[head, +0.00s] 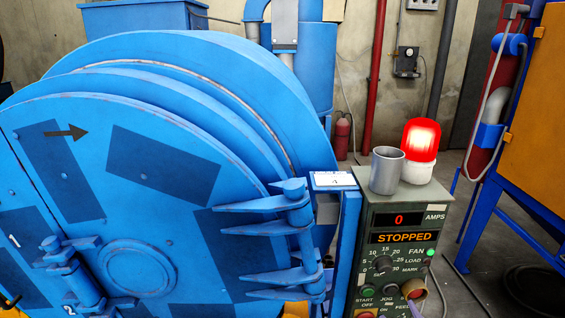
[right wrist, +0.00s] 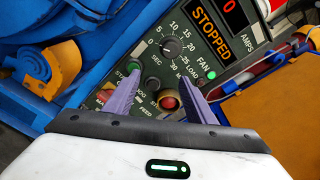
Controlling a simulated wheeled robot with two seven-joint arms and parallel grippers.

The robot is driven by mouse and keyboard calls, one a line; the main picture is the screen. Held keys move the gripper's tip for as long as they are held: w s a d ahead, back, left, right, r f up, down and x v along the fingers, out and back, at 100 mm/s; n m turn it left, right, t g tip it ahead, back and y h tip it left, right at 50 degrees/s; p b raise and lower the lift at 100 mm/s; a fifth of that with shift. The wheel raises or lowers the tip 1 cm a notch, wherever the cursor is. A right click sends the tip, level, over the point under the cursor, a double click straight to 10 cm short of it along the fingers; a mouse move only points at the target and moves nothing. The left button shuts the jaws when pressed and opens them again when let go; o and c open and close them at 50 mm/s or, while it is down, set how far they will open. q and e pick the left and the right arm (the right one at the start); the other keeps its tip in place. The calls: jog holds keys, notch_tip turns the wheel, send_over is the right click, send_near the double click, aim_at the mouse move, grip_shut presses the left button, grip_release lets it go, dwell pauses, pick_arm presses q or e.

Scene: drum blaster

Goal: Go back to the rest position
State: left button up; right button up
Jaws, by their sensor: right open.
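My right gripper (right wrist: 161,76) is open, with two purple fingers pointing at the control panel (right wrist: 118,84). Nothing shows between the fingers but the panel face, with a red button (right wrist: 168,101) in a yellow collar between them. Whether a finger touches the panel I cannot tell. In the head view only a bit of purple finger shows at the panel's lower right. The panel also shows in the head view (head: 366,215), its display (head: 403,237) reading STOPPED with 0 amps above. My left gripper is not in view.
The big blue blaster door (head: 150,190) is closed and fills the left. A grey cup (head: 386,172) and a lit red beacon (head: 420,145) stand on the panel's top. A blue and orange machine (head: 535,130) stands at right. Some floor shows between it and the panel.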

jog(key=s+a+f+m+g, duration=0.5)
jog(key=s+f+m, duration=0.6)
jog(key=m, duration=0.8)
jog(key=s+a+f+m+g+y, duration=0.1)
jog(key=s+a+m, duration=0.3)
jog(key=m, duration=0.7)
jog(key=s+a+f+m+g+y, duration=0.2)
jog(key=s+a+m+y, duration=0.1)
jog(key=s+m, duration=0.4)
jog(key=a+m, duration=0.1)
jog(key=m, duration=0.2)
jog(key=shift+s+a+m, duration=0.2)
jog(key=shift+s+m, duration=0.2)
